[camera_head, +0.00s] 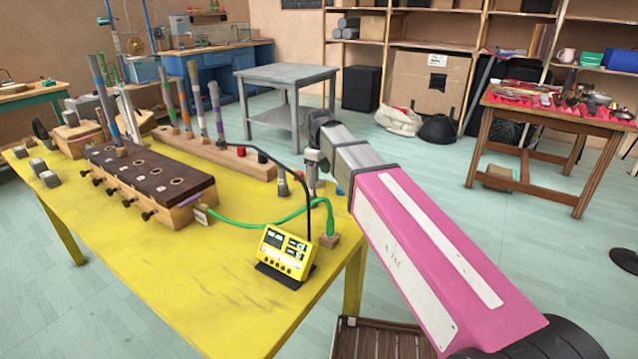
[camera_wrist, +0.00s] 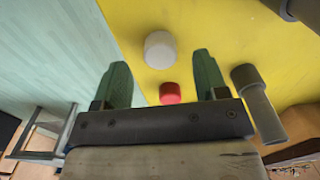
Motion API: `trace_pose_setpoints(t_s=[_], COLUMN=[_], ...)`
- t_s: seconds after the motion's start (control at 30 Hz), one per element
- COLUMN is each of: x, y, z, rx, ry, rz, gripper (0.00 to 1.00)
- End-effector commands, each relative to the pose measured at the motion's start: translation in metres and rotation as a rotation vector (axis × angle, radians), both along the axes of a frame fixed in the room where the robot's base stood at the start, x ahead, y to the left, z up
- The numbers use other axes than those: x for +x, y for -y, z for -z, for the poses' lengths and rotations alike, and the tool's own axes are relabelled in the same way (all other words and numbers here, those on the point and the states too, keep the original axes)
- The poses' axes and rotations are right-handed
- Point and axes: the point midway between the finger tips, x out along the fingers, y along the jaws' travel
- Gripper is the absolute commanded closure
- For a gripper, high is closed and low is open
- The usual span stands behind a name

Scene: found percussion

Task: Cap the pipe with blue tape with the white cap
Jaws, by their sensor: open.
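The white cap (camera_wrist: 160,50) sits on the yellow table in the wrist view, just beyond and between my open fingertips. My gripper (camera_wrist: 162,62) is open, with a green finger on each side and nothing between them held. In the head view my gripper (camera_head: 313,180) hangs low over the table's far right edge. A tall grey pipe with bluish tape (camera_head: 104,100) stands upright at the left end of the dark-topped wooden block (camera_head: 150,172); its tape is small and hard to read. The white cap cannot be made out in the head view.
A red cap (camera_wrist: 170,93) lies close to the fingers, and a grey pipe with a dark end (camera_wrist: 262,105) is right of them. Several pipes stand in a wooden rack (camera_head: 235,160). A yellow meter (camera_head: 285,252) with a green cable occupies the front right.

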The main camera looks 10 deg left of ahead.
Motion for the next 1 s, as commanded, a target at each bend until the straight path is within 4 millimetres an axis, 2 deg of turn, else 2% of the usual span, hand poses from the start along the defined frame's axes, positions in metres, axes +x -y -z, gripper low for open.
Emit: trace_pose_setpoints(t_s=[0.1, 0.2, 0.43, 0.47, 0.6, 0.63, 1.0], x=[-0.001, -0.001, 0.0, 0.0, 0.0, 0.0, 0.0], y=[0.0, 0.0, 0.0, 0.0, 0.0, 0.0, -0.001], z=[0.017, 0.026, 0.028, 0.028, 0.028, 0.028, 0.026], rx=[-0.001, 0.0, 0.0, 0.0, 0.0, 0.0, 0.0], ry=[-0.002, 0.0, 0.0, 0.0, 0.0, 0.0, 0.0], rz=[0.0, 0.0, 0.0, 0.0, 0.0, 0.0, 0.0], gripper=[0.34, 0.34, 0.34, 0.37, 0.82, 0.86, 0.86])
